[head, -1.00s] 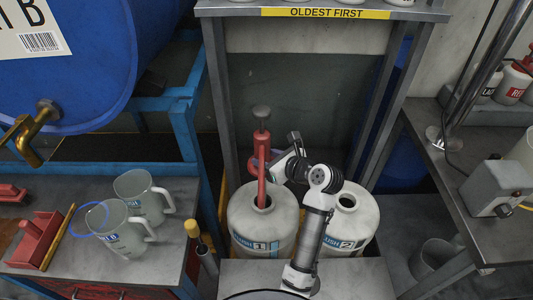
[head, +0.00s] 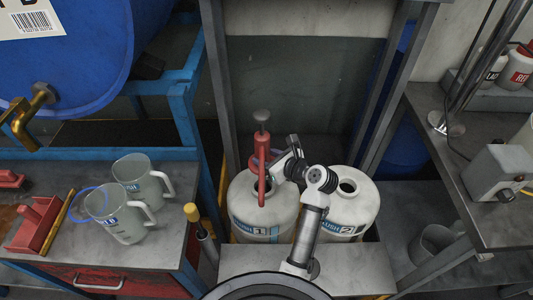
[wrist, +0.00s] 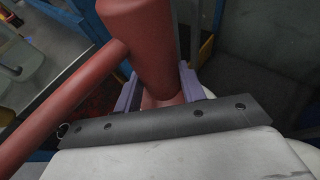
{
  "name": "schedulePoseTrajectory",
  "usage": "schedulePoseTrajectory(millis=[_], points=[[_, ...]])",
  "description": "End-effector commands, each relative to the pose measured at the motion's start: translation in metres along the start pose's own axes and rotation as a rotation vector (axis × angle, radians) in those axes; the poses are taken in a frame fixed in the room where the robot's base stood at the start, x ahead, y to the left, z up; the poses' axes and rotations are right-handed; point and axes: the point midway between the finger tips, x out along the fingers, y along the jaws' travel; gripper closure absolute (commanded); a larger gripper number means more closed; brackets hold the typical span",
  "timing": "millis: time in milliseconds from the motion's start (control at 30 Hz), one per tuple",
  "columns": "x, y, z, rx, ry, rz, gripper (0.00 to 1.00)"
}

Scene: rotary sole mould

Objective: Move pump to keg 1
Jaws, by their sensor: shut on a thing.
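The red pump (head: 262,150), with a grey knob on top, is upright at the mouth of keg 1 (head: 262,217). Its red spout hangs down in front of the mouth, which shows as a dark hole partly behind it. I cannot tell how far the lower end is inside. My gripper (head: 267,168) comes from the right and is shut on the pump. In the wrist view, the purple fingers (wrist: 160,92) stand on both sides of the pump's lower body (wrist: 145,40). The spout runs to the lower left.
Keg 2 (head: 349,207) stands just right of keg 1, its mouth open, behind my arm. Two grey jugs (head: 135,180) and a red tray (head: 36,226) are on the left bench. Shelf posts rise on both sides behind the kegs. A right-hand bench (head: 480,190) holds bottles.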

Motion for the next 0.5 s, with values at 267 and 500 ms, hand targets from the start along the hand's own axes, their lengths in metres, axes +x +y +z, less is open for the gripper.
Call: schedulePoseTrajectory(millis=[267, 500], points=[[0.007, 0.000, -0.017, 0.000, -0.002, 0.000, 0.98], [0.013, 0.000, -0.033, 0.001, -0.002, -0.001, 0.98]])
